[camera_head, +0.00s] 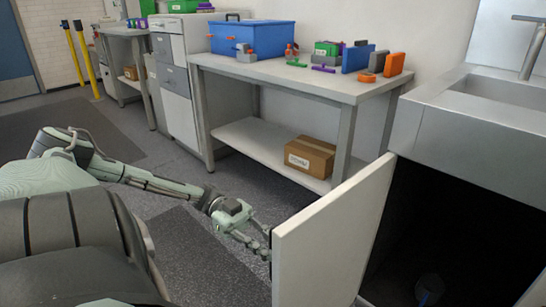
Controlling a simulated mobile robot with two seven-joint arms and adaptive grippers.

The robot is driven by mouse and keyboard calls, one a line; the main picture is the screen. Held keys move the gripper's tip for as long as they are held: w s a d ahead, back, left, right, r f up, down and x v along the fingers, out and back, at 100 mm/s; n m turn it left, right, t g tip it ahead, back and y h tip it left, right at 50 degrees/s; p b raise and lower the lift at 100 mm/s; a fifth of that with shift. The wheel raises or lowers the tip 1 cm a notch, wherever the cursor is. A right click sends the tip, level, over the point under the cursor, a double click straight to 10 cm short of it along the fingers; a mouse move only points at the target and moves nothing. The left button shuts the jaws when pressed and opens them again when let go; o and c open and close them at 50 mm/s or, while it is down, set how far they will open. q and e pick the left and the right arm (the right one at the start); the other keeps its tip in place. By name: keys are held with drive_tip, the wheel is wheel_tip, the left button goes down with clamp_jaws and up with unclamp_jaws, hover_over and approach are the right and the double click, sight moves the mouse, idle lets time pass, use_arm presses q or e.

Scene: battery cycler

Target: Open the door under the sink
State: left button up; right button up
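The white door (335,235) under the sink (505,92) stands wide open, swung out to the left. The dark cabinet opening (455,225) shows to its right. My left gripper (262,243) is at the left edge of the door, on its outer side. Its fingertips are partly hidden by the door, so I cannot tell whether they are open or shut, or whether they touch it. My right gripper is not in view.
A workbench (290,75) with a blue toolbox (255,38) and coloured parts stands behind. A cardboard box (310,156) sits on its lower shelf. A small bluish object (430,288) is low inside the cabinet. Dark floor (195,265) is clear left of the door.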

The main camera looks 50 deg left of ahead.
use_arm(q)
drive_tip(key=shift+o, duration=1)
drive_tip(key=shift+a, duration=0.1)
drive_tip(key=s+a, duration=0.1)
drive_tip(key=a, duration=1)
drive_tip(key=shift+s+a, duration=0.2)
drive_tip(key=shift+a, duration=0.15)
drive_tip(key=shift+s, duration=0.1)
